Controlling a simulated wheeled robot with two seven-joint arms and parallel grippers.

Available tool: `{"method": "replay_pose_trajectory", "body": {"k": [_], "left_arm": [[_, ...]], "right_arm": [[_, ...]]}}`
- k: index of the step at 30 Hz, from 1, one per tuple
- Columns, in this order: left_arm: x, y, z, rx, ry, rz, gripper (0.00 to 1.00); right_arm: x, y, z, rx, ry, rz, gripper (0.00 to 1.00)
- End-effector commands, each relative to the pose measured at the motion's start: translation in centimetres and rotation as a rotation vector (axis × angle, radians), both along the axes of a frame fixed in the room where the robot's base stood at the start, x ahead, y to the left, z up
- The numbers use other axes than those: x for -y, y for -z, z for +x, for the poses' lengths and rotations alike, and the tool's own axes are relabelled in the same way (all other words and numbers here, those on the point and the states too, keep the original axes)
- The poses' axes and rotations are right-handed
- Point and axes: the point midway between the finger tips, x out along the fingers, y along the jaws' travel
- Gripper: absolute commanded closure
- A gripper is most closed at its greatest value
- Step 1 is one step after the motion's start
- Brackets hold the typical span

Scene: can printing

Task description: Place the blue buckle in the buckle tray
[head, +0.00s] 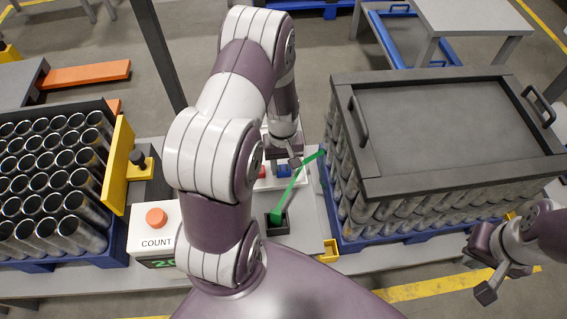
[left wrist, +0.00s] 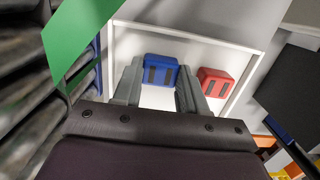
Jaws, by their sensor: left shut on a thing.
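The blue buckle (left wrist: 160,71) is between the fingers of my left gripper (left wrist: 158,88), which is shut on it. In the head view this gripper (head: 284,160) is just above the blue buckle (head: 284,170), partly hidden by my arm. The buckle is within the outline of the white buckle tray (head: 262,185); I cannot tell whether it touches the tray floor. A red buckle (left wrist: 215,82) is in the tray, to the right of the blue one in the wrist view. My right gripper (head: 484,267) is open and empty at the lower right.
A green strap (head: 292,187) runs from a dark holder (head: 277,224) to the can stack. A dark lid (head: 450,130) covers the stacked cans on the right. Open cans (head: 50,170) and a counter box (head: 150,232) with an orange button stand left.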

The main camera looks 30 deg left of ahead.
Motion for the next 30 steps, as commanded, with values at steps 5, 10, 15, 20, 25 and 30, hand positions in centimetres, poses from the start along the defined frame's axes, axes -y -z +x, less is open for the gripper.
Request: {"method": "replay_pose_trajectory", "body": {"k": [5, 10, 15, 20, 25, 30], "left_arm": [[0.0, 0.1, 0.0, 0.0, 0.0, 0.0, 0.33], [0.0, 0.1, 0.0, 0.0, 0.0, 0.0, 0.33], [-0.1, -1.6, 0.3, 0.004, 0.001, 0.001, 0.33], [-0.5, -5.9, 0.6, 0.006, 0.0, 0.002, 0.33], [-0.8, -9.9, 1.0, 0.004, 0.0, 0.002, 0.33], [-0.6, -12.2, 1.1, 0.006, 0.016, 0.002, 0.33]], "right_arm": [[0.0, 0.0, 0.0, 0.0, 0.0, 0.0, 1.0], [0.0, 0.0, 0.0, 0.0, 0.0, 0.0, 1.0], [0.0, -0.3, 0.0, 0.0, 0.0, 0.0, 1.0], [0.0, -0.8, 0.0, 0.0, 0.0, 0.0, 1.0], [0.0, -1.1, 0.0, 0.0, 0.0, 0.0, 1.0], [0.0, -1.2, 0.0, 0.0, 0.0, 0.0, 1.0]]}}
